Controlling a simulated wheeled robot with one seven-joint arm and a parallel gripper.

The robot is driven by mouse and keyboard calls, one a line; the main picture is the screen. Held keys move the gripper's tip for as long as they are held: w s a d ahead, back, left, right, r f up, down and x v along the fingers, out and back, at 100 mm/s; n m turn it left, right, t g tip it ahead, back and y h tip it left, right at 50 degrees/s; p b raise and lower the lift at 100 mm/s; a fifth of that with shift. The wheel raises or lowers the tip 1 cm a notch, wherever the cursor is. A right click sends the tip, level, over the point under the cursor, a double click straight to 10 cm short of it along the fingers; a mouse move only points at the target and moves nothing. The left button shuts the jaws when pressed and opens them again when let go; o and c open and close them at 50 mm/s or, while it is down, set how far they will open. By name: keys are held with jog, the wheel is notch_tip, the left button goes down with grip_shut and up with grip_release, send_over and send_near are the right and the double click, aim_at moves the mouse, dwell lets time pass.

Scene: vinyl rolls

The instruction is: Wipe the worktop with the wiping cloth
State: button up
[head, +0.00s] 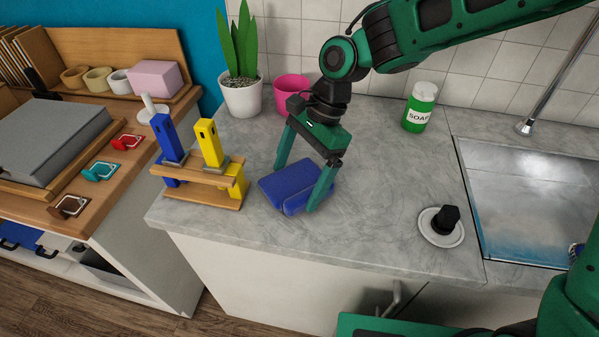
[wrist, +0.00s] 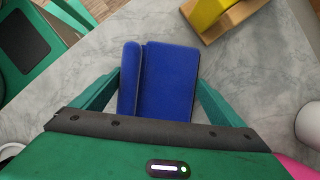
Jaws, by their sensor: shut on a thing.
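The wiping cloth (head: 290,182) is a blue folded cloth on the grey marbled worktop (head: 385,185). My gripper (head: 298,185) is green, points down and has one finger at each side of the cloth, shut on it. In the wrist view the cloth (wrist: 168,80) lies between the two green fingers (wrist: 160,95), with a fold along its left side. I cannot tell whether the cloth's underside touches the worktop all over.
A wooden rack (head: 205,180) with blue and yellow handled tools stands left of the cloth. A potted plant (head: 241,95), a pink pot (head: 291,92) and a soap bottle (head: 420,107) stand behind. A white dish (head: 441,227) with a black object and the sink (head: 520,195) are right.

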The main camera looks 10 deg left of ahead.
aim_at(293, 196)
jog(key=shift+s+a, duration=0.1)
jog(key=shift+s, duration=2.6)
jog(key=shift+s+d, duration=0.15)
jog(key=shift+d, duration=4.4)
jog(key=shift+s+d, duration=0.1)
jog(key=shift+d, duration=4.4)
jog(key=shift+w, duration=0.1)
jog(key=shift+r, duration=0.25)
jog(key=shift+c, duration=0.7)
notch_tip(293, 196, up, 6)
jog(key=shift+a+r, duration=0.15)
jog(key=shift+r, duration=0.1)
